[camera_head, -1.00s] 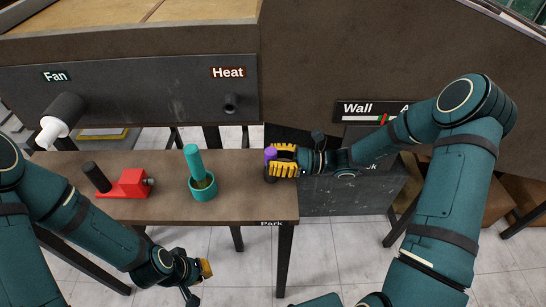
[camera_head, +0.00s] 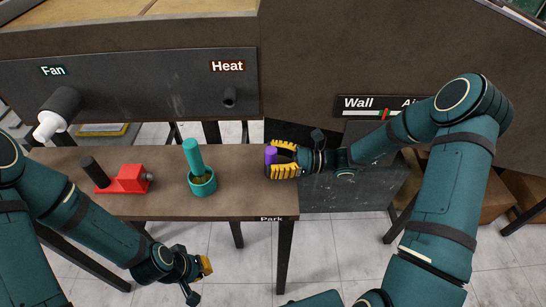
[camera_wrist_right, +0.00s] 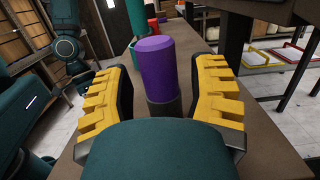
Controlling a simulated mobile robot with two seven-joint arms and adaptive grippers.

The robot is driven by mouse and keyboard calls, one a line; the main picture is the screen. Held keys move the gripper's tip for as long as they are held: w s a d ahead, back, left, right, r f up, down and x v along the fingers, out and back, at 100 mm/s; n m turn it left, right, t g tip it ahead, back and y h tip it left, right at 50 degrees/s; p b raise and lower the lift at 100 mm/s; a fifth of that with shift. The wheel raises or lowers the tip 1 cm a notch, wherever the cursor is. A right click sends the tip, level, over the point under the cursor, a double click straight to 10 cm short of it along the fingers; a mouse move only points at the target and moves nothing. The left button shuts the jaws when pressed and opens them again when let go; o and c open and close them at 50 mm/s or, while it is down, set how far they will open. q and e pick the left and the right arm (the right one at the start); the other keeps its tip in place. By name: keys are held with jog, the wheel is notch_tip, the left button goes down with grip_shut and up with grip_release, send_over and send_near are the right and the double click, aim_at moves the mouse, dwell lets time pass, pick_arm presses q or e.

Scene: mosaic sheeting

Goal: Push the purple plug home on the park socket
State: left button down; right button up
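The purple plug (camera_head: 271,156) stands upright at the right end of the brown bench, near the Park label (camera_head: 271,219). In the right wrist view the purple plug (camera_wrist_right: 157,65) rises from a dark grey cylindrical collar (camera_wrist_right: 166,106), which I take to be the park socket; how deep the plug sits is hard to tell. My right gripper (camera_head: 283,161) is open, its yellow-padded fingers on either side of the plug with a gap at each side in the wrist view. My left gripper (camera_head: 197,274) hangs in front of the bench, away from the plug; its opening is not clear.
On the bench (camera_head: 240,190) stand a teal rod in a teal cup (camera_head: 202,184) and a red block with a black cylinder (camera_head: 128,180). A dark panel behind carries a Fan hose end (camera_head: 50,125) and a Heat port (camera_head: 229,96). Bare bench lies between cup and plug.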

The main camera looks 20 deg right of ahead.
dwell(0.3)
jog(key=v, duration=1.2)
